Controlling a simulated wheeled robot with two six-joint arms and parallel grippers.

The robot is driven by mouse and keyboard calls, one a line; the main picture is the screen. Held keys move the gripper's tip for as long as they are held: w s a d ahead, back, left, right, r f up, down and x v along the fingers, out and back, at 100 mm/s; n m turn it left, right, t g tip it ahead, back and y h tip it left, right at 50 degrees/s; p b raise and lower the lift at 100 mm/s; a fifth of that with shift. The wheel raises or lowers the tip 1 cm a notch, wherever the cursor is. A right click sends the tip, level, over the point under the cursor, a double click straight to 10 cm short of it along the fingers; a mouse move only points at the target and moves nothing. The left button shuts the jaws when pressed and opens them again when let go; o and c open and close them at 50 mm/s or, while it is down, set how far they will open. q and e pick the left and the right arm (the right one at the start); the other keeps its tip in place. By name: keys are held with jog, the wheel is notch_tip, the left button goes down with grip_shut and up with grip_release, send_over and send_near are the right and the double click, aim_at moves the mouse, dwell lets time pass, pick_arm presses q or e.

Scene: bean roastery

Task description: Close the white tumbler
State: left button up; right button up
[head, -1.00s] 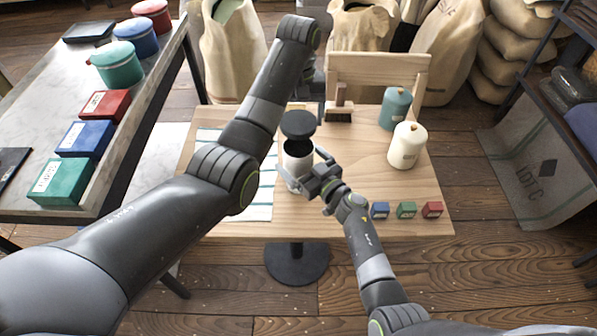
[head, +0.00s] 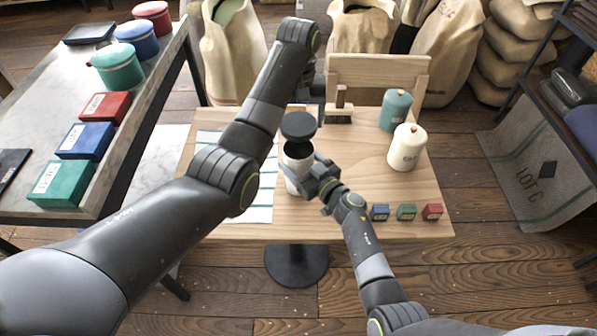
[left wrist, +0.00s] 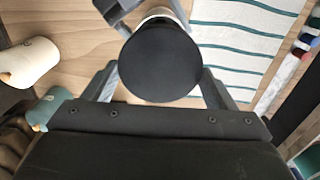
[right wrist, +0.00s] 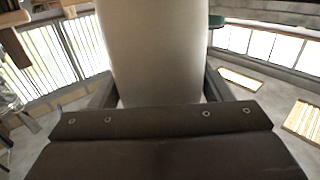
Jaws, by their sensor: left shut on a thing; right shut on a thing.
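The white tumbler (head: 294,180) stands at the middle left of the wooden table, its dark open top facing up. My right gripper (head: 308,182) is shut on its side; the tumbler fills the middle of the right wrist view (right wrist: 152,50). My left gripper (left wrist: 160,82) is shut on the round black lid (head: 298,125) and holds it above the tumbler, with a gap between them in the head view. In the left wrist view the lid (left wrist: 160,60) covers most of the tumbler, and only a strip of its pale rim shows. My left arm hides part of the left gripper in the head view.
A cream canister (head: 406,148) and a teal canister (head: 395,110) stand on the right of the table. Small blue, green and red boxes (head: 406,212) line the front right. A striped cloth (head: 262,205) lies left of the tumbler.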

pick_arm(q)
jog(key=shift+f, duration=2.5)
jog(key=shift+f, duration=0.1)
jog(key=shift+f, duration=0.8)
jog(key=shift+f, duration=0.55)
